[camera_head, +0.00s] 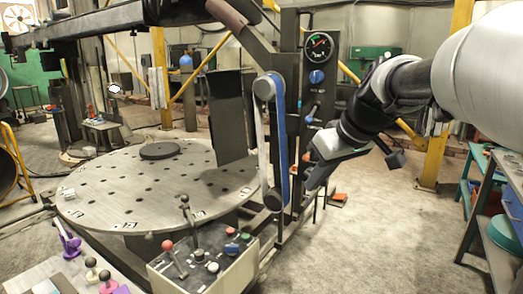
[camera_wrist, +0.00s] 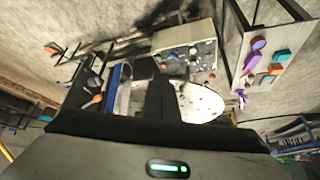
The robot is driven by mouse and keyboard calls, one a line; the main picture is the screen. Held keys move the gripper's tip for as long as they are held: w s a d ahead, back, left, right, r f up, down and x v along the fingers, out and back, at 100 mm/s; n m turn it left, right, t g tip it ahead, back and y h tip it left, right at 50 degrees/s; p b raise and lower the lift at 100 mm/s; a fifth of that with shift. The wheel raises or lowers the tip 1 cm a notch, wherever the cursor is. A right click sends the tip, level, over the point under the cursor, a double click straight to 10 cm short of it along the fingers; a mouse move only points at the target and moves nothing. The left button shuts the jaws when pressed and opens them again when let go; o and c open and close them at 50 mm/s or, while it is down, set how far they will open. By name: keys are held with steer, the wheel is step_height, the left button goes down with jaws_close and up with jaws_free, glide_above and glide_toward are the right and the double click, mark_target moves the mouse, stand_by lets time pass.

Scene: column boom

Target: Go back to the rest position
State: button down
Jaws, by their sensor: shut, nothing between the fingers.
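My gripper (camera_head: 316,180) hangs at the end of my arm in the head view, just right of the belt column (camera_head: 270,140). It points down and to the left. In the wrist view its dark fingers (camera_wrist: 160,98) are together with nothing between them. Whether the fingers touch the column is hard to tell. A panel with a gauge (camera_head: 319,46) and a blue knob (camera_head: 317,77) stands behind and above the gripper.
A control box (camera_head: 205,265) with levers and buttons stands at the front; it also shows in the wrist view (camera_wrist: 190,45). A round perforated table (camera_head: 115,190) lies to the left. A workbench (camera_head: 500,225) stands at the right. The floor between is largely clear.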

steer(key=s+d+f+m+h, duration=0.1)
steer(key=s+f+m+h, duration=0.2)
steer(key=s, duration=0.8)
steer(key=s+d+f+m, duration=0.1)
steer(key=s+f+m, duration=0.35)
steer(key=s, duration=0.75)
step_height(320, 180, up, 24)
steer(key=n+p, duration=0.1)
steer(key=p, duration=2.4)
steer(key=shift+a, duration=0.15)
